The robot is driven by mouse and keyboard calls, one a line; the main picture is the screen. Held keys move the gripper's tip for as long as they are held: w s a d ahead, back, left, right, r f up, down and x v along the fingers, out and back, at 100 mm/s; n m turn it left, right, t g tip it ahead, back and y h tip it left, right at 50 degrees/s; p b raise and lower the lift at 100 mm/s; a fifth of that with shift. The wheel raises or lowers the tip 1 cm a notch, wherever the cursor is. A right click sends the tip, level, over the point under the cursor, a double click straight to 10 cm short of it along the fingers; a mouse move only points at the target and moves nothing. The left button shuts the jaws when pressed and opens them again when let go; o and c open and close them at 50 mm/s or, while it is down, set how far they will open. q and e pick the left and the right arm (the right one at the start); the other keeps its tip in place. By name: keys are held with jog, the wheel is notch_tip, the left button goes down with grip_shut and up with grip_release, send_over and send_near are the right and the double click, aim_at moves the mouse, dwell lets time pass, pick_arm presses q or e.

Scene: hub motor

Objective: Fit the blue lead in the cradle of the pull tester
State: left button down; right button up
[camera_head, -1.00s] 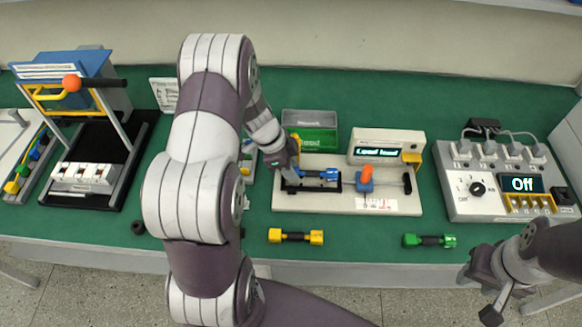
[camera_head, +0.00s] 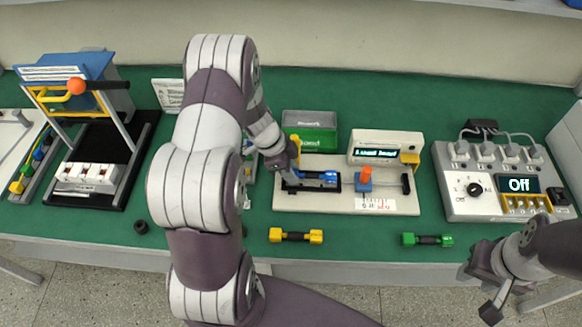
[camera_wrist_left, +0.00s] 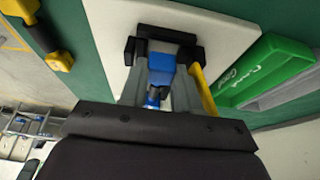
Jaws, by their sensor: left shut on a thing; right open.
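The blue lead (camera_head: 329,176) lies along the black cradle (camera_head: 334,187) of the pull tester (camera_head: 345,204), at the left of its pale base. My left gripper (camera_head: 292,184) is over the cradle's left end. In the left wrist view its fingers (camera_wrist_left: 158,92) are shut on the blue lead (camera_wrist_left: 161,66), whose far end reaches the black cradle (camera_wrist_left: 162,35). Whether the lead is fully seated is hard to tell. The tester's display (camera_head: 378,153) is lit, its text blurred. My right gripper (camera_head: 487,296) is open and empty, in front of the table at right.
A yellow lead (camera_head: 296,236) and a green lead (camera_head: 428,240) lie on the green mat in front. A green bin (camera_head: 310,138) stands behind the tester. A control box (camera_head: 500,190) reading "Off" is at right, a lever press (camera_head: 95,150) at left.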

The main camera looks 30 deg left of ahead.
pick_arm(q)
jog(key=shift+f, duration=0.4)
dwell(0.4)
jog(key=c, duration=0.7)
grip_release()
jog(key=shift+c, duration=0.2)
